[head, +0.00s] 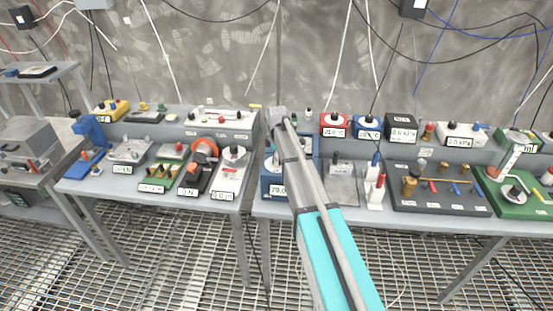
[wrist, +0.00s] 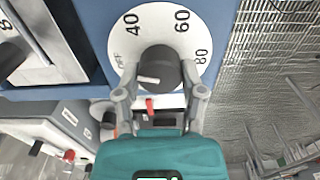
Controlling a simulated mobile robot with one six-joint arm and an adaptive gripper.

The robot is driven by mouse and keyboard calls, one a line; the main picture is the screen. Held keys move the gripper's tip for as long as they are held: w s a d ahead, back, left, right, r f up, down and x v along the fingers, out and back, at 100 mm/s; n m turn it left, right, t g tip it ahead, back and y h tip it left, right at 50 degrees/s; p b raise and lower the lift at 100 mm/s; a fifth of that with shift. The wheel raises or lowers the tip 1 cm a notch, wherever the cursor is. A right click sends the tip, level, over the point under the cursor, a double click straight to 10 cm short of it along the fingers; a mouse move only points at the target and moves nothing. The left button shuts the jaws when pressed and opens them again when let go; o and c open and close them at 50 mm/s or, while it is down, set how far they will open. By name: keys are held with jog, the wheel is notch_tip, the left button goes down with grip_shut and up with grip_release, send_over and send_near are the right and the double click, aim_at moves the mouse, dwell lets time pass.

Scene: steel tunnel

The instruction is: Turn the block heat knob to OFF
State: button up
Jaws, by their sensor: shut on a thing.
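The block heat knob (wrist: 158,72) is dark grey and round, on a white dial (wrist: 205,30) marked OFF, 40, 60 and 80 in the wrist view. Its white pointer line faces left, a little below the OFF mark as seen here. My gripper (wrist: 160,92) has its two fingers on either side of the knob and is shut on it. In the head view my gripper (head: 277,118) reaches the blue heater (head: 270,185), whose display seems to read 70.0. My arm and gripper hide the knob there.
A red part (wrist: 150,104) shows between my fingers in the wrist view. In the head view, a white dial device (head: 230,178) stands left of the heater, and a grey box (head: 342,185) stands right. Cables hang behind the benches.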

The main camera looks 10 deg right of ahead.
jog(key=shift+w+n, duration=0.15)
jog(key=shift+n, duration=1.35)
jog(key=o, duration=1.1)
jog(key=shift+o, duration=0.2)
jog(key=shift+r, duration=0.1)
